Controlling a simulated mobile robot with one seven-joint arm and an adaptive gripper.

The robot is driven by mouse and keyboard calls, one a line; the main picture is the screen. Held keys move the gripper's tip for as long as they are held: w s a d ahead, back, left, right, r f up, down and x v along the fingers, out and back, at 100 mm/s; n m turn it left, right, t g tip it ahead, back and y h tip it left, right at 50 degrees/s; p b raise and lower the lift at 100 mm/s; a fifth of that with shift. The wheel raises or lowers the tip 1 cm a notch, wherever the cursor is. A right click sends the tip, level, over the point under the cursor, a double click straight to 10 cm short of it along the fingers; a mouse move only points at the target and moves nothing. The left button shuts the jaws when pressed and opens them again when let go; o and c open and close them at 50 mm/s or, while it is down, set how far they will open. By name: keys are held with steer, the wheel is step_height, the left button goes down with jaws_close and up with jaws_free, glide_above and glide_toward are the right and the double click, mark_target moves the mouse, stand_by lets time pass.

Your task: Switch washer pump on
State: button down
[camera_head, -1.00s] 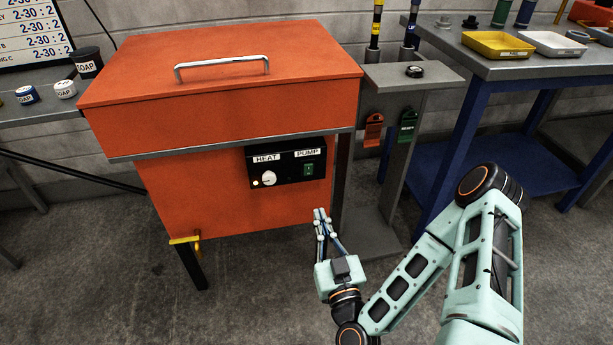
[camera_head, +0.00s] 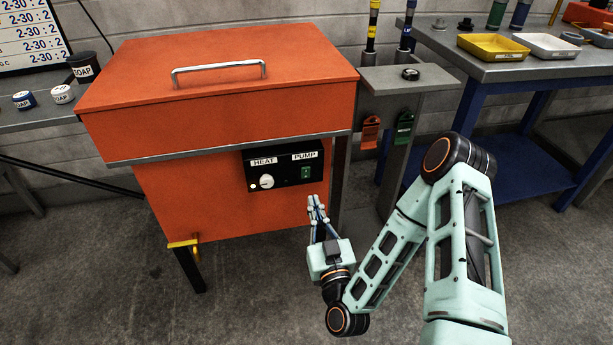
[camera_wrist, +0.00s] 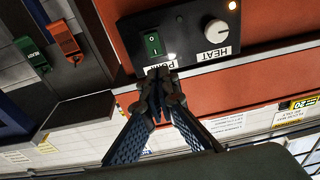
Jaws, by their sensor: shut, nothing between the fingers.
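The washer is an orange box (camera_head: 220,190) with a lid and a metal handle. Its black control panel (camera_head: 283,168) carries a white HEAT knob (camera_head: 267,181) and a green PUMP rocker switch (camera_head: 306,172). My gripper (camera_head: 314,198) is shut and empty, its fingertips just below and right of the switch in the head view. In the wrist view the picture is turned over; the fingertips (camera_wrist: 159,73) overlap the PUMP label beside the green switch (camera_wrist: 153,43). I cannot tell whether they touch the panel.
A grey stand (camera_head: 408,85) with an orange tag (camera_head: 370,132) and a green tag (camera_head: 403,128) stands right of the washer. A blue-legged bench (camera_head: 490,60) with trays is at the back right. A yellow valve handle (camera_head: 183,244) sticks out at the washer's lower left. Floor in front is clear.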

mark_target(304, 169)
steer(key=b+x, duration=0.1)
steer(key=x, duration=0.8)
steer(key=shift+w, duration=0.1)
steer(key=shift+r, duration=0.1)
steer(key=shift+w+a+r+g+p, duration=0.1)
steer(key=shift+w+r+g+p, duration=0.3)
steer(key=shift+p, duration=0.9)
steer(key=shift+f, duration=0.25)
steer(key=shift+s+b, duration=0.1)
steer(key=shift+b, duration=0.2)
